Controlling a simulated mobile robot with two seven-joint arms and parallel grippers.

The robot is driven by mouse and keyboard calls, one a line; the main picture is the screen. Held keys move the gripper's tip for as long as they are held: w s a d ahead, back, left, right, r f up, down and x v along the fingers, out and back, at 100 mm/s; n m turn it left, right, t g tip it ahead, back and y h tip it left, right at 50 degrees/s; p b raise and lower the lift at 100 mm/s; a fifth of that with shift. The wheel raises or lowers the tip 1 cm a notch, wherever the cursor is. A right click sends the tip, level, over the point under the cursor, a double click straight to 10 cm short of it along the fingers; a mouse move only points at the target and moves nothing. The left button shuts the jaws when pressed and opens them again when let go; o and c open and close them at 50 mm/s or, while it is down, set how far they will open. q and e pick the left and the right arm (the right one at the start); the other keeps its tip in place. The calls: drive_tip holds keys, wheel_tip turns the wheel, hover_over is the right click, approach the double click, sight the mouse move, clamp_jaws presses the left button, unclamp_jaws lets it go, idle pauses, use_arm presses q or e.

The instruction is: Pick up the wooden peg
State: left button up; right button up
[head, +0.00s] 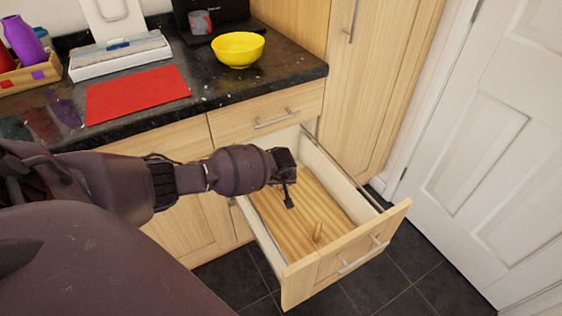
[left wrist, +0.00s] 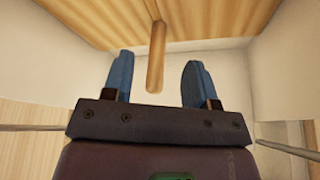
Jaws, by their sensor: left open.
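The wooden peg (head: 317,232) is a small light-brown stick in the open drawer (head: 263,236), near its front panel. It appears to stand upright on the drawer floor. My left gripper (head: 289,190) is over the drawer, up and to the left of the peg in the head view, and apart from it. In the left wrist view the peg (left wrist: 156,55) shows in the gap between the two blue fingers of my left gripper (left wrist: 158,78). The fingers are open and nothing is held. My right gripper is not in view.
Drawer walls and the front panel (head: 345,262) surround the peg. Above is a dark counter (head: 290,75) with a yellow bowl (head: 238,49), a red mat (head: 137,93) and a grey-red mug (head: 200,22). A white door (head: 490,130) is at the right.

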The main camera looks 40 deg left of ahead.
use_arm(q)
drive_tip(key=shift+w+a+f, duration=0.1)
drive_tip(key=shift+w+a, duration=0.2)
drive_tip(key=shift+a, duration=0.05)
drive_tip(key=shift+w+a+f+b, duration=0.2)
drive_tip(key=shift+w+a+b, duration=0.55)
drive_tip(key=shift+w+a, duration=0.2)
drive_tip(key=shift+b+x, duration=0.5)
drive_tip(key=shift+x, duration=0.55)
drive_tip(key=shift+w+a+f, duration=0.1)
drive_tip(key=shift+w+f, duration=0.15)
drive_tip(key=shift+w, duration=0.05)
drive_tip(key=shift+r, duration=0.2)
drive_tip(key=shift+c, duration=0.4)
drive_tip(key=c, duration=0.7)
clamp_jaws()
